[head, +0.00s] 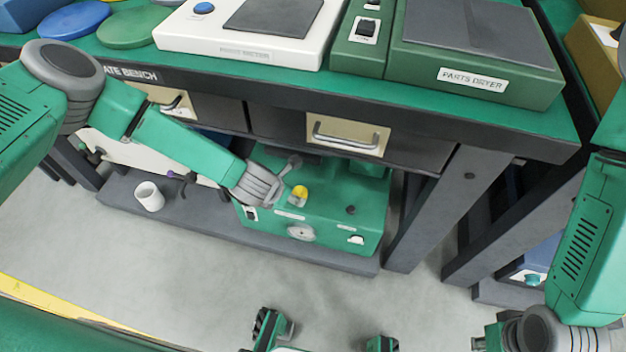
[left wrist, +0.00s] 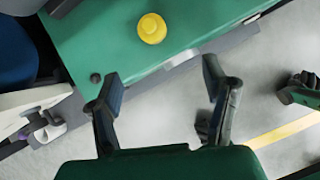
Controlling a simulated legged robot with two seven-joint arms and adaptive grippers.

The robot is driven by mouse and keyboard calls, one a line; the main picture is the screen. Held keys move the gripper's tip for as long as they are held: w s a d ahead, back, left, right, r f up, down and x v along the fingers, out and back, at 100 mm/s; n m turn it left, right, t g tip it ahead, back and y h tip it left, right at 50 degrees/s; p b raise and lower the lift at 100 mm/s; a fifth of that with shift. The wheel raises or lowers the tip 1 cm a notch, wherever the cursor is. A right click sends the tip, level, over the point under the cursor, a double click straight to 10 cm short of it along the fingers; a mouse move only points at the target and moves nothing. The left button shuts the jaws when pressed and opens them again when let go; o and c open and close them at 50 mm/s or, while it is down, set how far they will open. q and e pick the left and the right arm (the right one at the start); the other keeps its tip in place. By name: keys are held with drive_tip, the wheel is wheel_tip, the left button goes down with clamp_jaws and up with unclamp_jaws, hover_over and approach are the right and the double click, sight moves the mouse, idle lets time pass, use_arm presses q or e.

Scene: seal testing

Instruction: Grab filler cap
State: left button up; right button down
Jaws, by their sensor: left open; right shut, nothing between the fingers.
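The yellow filler cap (head: 301,194) sits on top of the green machine (head: 325,225) under the bench. The left wrist view shows the cap (left wrist: 152,28) near the top, beyond the fingertips and between their lines. My left gripper (left wrist: 161,77) is open and empty, apart from the cap. In the head view my left arm reaches down to the machine and its grey wrist is just left of the cap; the fingers there are not clear. My right gripper (head: 486,342) is shut and empty at the bottom right, partly cut off by the frame, far from the machine.
The bench (head: 420,110) with drawers overhangs the machine. A parts dryer (head: 475,50) and a white meter (head: 250,30) stand on it. Bench legs (head: 450,205) rise right of the machine. A white cup (head: 149,196) stands left on the low shelf.

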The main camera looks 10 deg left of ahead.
sight(298, 191)
use_arm(q)
drive_tip(key=shift+n, duration=0.7)
drive_tip(key=w+f+b, duration=0.1)
drive_tip(key=w+f, duration=0.1)
drive_tip(key=w+d+f+b, duration=0.1)
drive_tip(key=w+f, duration=0.2)
drive_tip(key=shift+d+b, duration=0.1)
drive_tip(key=shift+b, duration=0.3)
drive_tip(key=shift+w+a+f+b, duration=0.1)
drive_tip(key=shift+w+f+b, duration=0.15)
drive_tip(key=shift+f, duration=0.3)
drive_tip(key=shift+w+a+f+b, duration=0.1)
drive_tip(key=shift+w+f+b, duration=0.15)
drive_tip(key=shift+f, duration=0.25)
drive_tip(key=shift+w+a+f, duration=0.1)
drive_tip(key=shift+a+f, duration=0.05)
drive_tip(key=shift+f, duration=0.05)
drive_tip(key=shift+w+f, duration=0.15)
drive_tip(key=shift+f, duration=0.1)
drive_tip(key=b+x, duration=0.3)
drive_tip(key=shift+f, duration=0.4)
drive_tip(key=shift+w+d+f, duration=0.3)
drive_tip(key=shift+d+f, duration=0.05)
drive_tip(key=shift+a, duration=0.3)
drive_tip(key=c, duration=1)
drive_tip(key=shift+c, duration=0.2)
use_arm(e)
wheel_tip(298, 191, down, 8)
drive_tip(key=shift+d+r, duration=0.2)
drive_tip(key=shift+d, duration=0.1)
